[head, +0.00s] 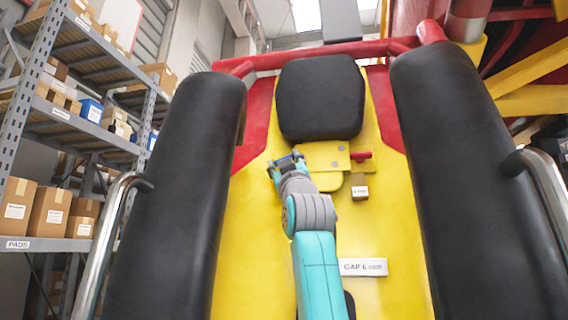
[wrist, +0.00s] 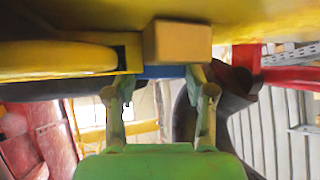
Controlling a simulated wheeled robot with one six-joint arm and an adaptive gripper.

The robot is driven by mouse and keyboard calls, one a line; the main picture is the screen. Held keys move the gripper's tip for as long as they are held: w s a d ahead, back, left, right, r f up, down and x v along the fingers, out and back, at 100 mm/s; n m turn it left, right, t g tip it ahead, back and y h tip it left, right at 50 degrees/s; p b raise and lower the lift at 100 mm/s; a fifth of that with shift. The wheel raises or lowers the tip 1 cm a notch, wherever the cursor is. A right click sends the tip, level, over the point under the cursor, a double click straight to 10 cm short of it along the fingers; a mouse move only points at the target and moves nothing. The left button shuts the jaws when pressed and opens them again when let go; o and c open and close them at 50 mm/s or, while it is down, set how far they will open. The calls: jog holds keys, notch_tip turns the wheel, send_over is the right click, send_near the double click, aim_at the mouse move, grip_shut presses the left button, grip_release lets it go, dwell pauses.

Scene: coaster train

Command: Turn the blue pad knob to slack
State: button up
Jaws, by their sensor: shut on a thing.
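My gripper (head: 286,163) is at the left end of the yellow bracket (head: 322,153), just below the black headrest pad. In the wrist view its two fingers (wrist: 160,88) stand on either side of a blue piece, the blue pad knob (wrist: 163,72), and are shut on it. Only a strip of the knob shows there, under a tan block (wrist: 177,43). In the head view the knob is mostly hidden by my gripper. I cannot read any slack mark or the knob's angle.
The black headrest (head: 320,98) is above my gripper. Black padded restraints stand left (head: 175,200) and right (head: 450,180). A "GAP 6" sign (head: 363,267) is lower down.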

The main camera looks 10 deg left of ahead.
jog(key=shift+f+n+g+y, duration=0.1)
jog(key=shift+n+g+y, duration=0.3)
jog(key=shift+n+y, duration=0.15)
jog(key=o, duration=0.9)
jog(key=shift+d+h, duration=0.1)
jog(key=shift+h, duration=0.15)
jog(key=shift+m+t+h, duration=0.4)
jog(key=shift+m+h, duration=0.1)
jog(key=shift+m, duration=0.25)
jog(key=shift+w+m+t+h, duration=0.1)
jog(key=shift+m+t+h, duration=0.5)
jog(key=shift+m+h, duration=0.5)
jog(key=shift+a+m+t+h, duration=0.15)
jog(key=shift+m+t+h, duration=0.15)
jog(key=shift+m+h, duration=0.55)
jog(key=shift+a+m+t+h, duration=0.1)
jog(key=shift+m+t+h, duration=0.2)
jog(key=shift+m+h, duration=0.55)
jog(key=shift+a+m+h, duration=0.1)
jog(key=shift+m+h, duration=1.9)
jog(key=shift+h, duration=0.1)
